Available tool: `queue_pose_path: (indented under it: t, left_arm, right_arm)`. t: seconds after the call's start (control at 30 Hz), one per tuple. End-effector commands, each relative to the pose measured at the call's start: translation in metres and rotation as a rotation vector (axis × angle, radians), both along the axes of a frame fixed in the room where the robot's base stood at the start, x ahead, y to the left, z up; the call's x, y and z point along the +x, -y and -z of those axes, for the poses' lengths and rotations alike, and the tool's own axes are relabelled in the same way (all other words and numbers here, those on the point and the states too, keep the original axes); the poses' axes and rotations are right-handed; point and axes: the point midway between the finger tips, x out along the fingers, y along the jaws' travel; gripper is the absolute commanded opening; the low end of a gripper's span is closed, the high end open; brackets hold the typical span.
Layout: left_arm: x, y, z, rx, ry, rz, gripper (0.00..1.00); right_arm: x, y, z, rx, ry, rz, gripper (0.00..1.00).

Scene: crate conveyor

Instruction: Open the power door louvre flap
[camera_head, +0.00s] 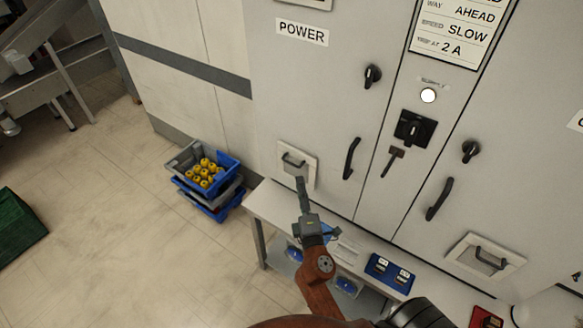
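The power door (325,90) is a pale cabinet door labelled POWER. The flap looks flat against the door. Contact with the flap cannot be told.
Stacked crates (231,166) with yellow items stand left of the bench. A similar flap (484,257) is on the right door. The floor at left is mostly free.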

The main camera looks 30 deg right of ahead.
Motion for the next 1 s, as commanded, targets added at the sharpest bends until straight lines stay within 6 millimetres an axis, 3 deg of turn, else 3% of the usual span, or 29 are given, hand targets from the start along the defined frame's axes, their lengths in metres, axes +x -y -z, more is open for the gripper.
queue_pose_path:
  t: [0.17,0.6,1.0]
  left_arm:
    - [0.001,0.0,-0.004,0.0,0.002,0.0,0.0]
    - [0.005,0.0,-0.017,0.0,0.008,0.0,0.0]
    - [0.005,0.0,-0.018,0.0,0.008,0.0,0.0]
  right_arm:
    - [0.018,-0.009,-0.01,-0.066,0.005,-0.028,0.25]
    - [0.073,0.014,-0.017,-0.062,0.004,-0.026,0.25]
    - [0.078,0.017,-0.016,-0.06,0.003,-0.025,0.24]
